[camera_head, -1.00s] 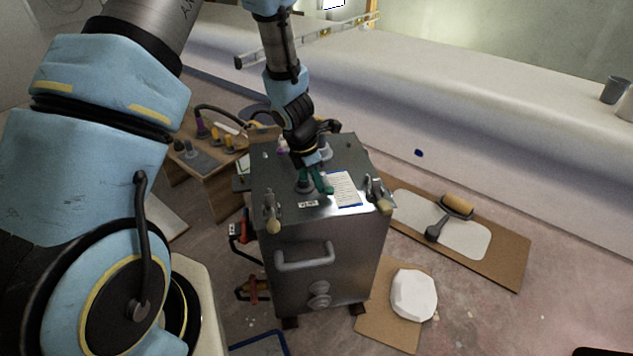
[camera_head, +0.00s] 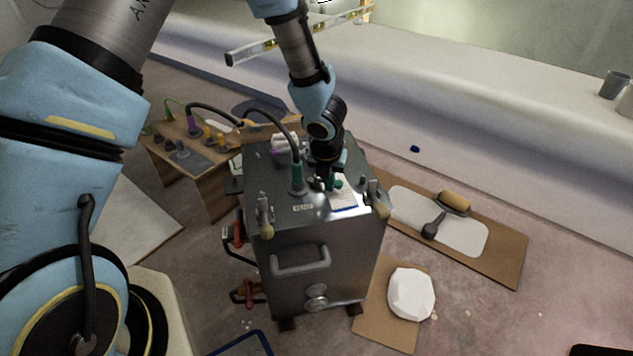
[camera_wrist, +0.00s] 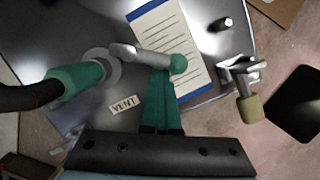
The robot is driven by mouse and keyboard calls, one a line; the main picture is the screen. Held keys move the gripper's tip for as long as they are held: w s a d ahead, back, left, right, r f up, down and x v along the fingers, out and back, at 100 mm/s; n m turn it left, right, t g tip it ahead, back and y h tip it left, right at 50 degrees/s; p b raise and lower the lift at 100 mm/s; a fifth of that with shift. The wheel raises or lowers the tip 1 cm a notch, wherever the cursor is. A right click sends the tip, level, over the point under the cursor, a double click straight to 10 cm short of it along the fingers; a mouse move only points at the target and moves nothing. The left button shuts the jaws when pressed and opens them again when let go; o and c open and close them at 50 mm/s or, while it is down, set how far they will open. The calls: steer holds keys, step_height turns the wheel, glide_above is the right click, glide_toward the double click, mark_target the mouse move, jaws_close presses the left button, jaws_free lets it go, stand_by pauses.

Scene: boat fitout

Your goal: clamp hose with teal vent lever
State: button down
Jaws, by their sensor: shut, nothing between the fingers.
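The black hose (camera_head: 268,118) arches over the steel cabinet (camera_head: 300,233) and ends in a teal cuff (camera_head: 297,174), upright at a grey round port behind the VENT label (camera_head: 303,207). In the wrist view the cuff (camera_wrist: 78,80) meets the port's grey ring (camera_wrist: 108,66). The vent lever (camera_wrist: 150,55) is a grey bar with a teal knob (camera_wrist: 179,64), lying across beside the port. My gripper (camera_head: 329,187) is shut and empty, right of the cuff. In the wrist view its teal fingertips (camera_wrist: 163,76) are close to the lever bar; I cannot tell whether they touch.
A printed sheet (camera_wrist: 170,30) lies on the cabinet top by the lever. Metal clamps with tan handles stand at the front left corner (camera_head: 266,220) and front right corner (camera_head: 378,200). A wooden bench (camera_head: 205,178) with coloured fittings stands behind left.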

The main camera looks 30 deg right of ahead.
steer(key=d+n, duration=0.1)
steer(key=n, duration=0.1)
steer(key=d+n, duration=0.1)
steer(key=n, duration=0.1)
steer(key=shift+w+t+y, duration=0.15)
steer(key=shift+t+y, duration=0.15)
steer(key=shift+w+d+n+y, duration=0.25)
steer(key=shift+w+n+y, duration=0.05)
steer(key=shift+n, duration=0.8)
steer(key=shift+f, duration=0.1)
